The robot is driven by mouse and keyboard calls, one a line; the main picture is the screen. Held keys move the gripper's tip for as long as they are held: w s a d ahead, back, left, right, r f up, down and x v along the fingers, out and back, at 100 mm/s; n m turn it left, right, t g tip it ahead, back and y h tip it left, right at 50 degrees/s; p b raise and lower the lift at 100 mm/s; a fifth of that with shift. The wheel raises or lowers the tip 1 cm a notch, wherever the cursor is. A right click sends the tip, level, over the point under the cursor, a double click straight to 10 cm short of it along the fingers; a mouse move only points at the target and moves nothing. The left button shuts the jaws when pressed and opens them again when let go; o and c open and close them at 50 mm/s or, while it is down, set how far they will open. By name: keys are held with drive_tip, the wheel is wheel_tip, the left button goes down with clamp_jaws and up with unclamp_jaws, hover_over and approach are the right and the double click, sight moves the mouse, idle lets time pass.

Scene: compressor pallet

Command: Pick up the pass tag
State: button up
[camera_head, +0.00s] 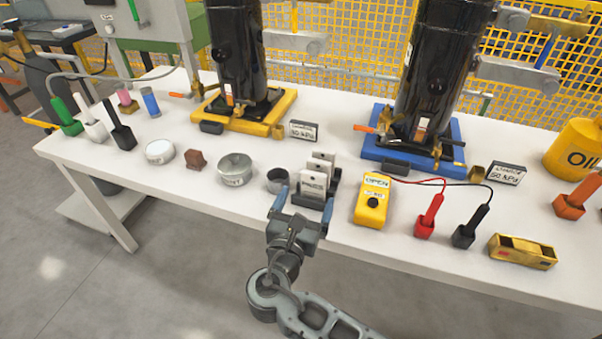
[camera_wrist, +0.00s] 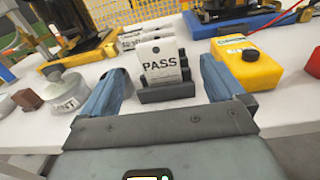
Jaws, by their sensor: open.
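The pass tag (camera_wrist: 158,62) is a white card marked "PASS", upright in a dark slotted holder (camera_wrist: 170,92). In the wrist view it stands between and beyond my two blue fingers, with other white tags behind it. In the head view the pass tag (camera_head: 311,186) is the front one of the tags in the holder. My gripper (camera_head: 304,200) is open, its fingers either side of the holder's front in the picture. In the wrist view my gripper (camera_wrist: 160,88) shows nothing held between the fingers. Whether a finger touches the holder, I cannot tell.
A dark round cup (camera_head: 277,181) stands close left of the holder, and a grey tin (camera_head: 235,169) beyond it. A yellow meter (camera_head: 372,199) stands close right, with red and black probes. Black compressors on yellow and blue bases stand behind.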

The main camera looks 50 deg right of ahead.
sight(313, 176)
drive_tip(key=shift+w+d+r+h, duration=0.2)
drive_tip(key=shift+w+r+h, duration=0.1)
drive_tip(key=shift+w+r, duration=0.2)
drive_tip(key=shift+f+x, duration=0.15)
drive_tip(key=shift+x, duration=1.8)
drive_tip(key=shift+f+x, duration=0.2)
drive_tip(key=shift+x, duration=1.75)
drive_tip(key=shift+s, duration=0.1)
drive_tip(key=shift+c, duration=0.3)
drive_tip(key=c, duration=1)
drive_tip(key=shift+o, duration=0.2)
drive_tip(key=shift+r, duration=0.1)
